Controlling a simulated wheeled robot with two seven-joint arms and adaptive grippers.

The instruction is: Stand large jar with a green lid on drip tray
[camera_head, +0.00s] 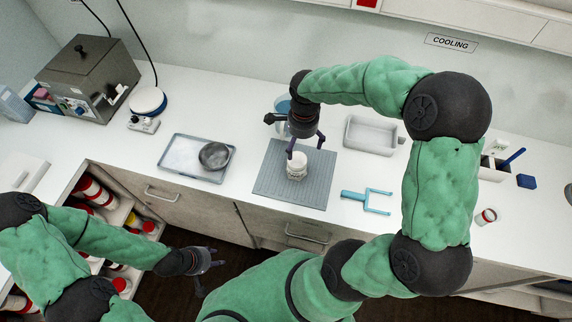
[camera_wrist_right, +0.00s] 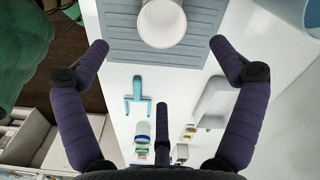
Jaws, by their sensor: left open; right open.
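A white jar (camera_head: 296,168) stands upright on a grey ribbed slab (camera_head: 264,180), which looks like the drip tray. I see no green on the jar; it also shows at the top of the right wrist view (camera_wrist_right: 162,24). My right gripper (camera_head: 306,147) is open just above the jar, pointing down. In the wrist view its open fingers (camera_wrist_right: 161,46) are apart and none visibly touches the jar. My left gripper (camera_head: 212,264) is open and empty, low in front of the counter, by the drawers.
A shallow tray (camera_head: 178,153) with a metal bowl (camera_head: 214,155) lies left of the slab. A blue fork-like tool (camera_head: 367,200) and a grey bin (camera_head: 372,136) are to its right. A bluish vessel (camera_head: 282,104) stands behind my right gripper. A small jar (camera_head: 486,216) is far right.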

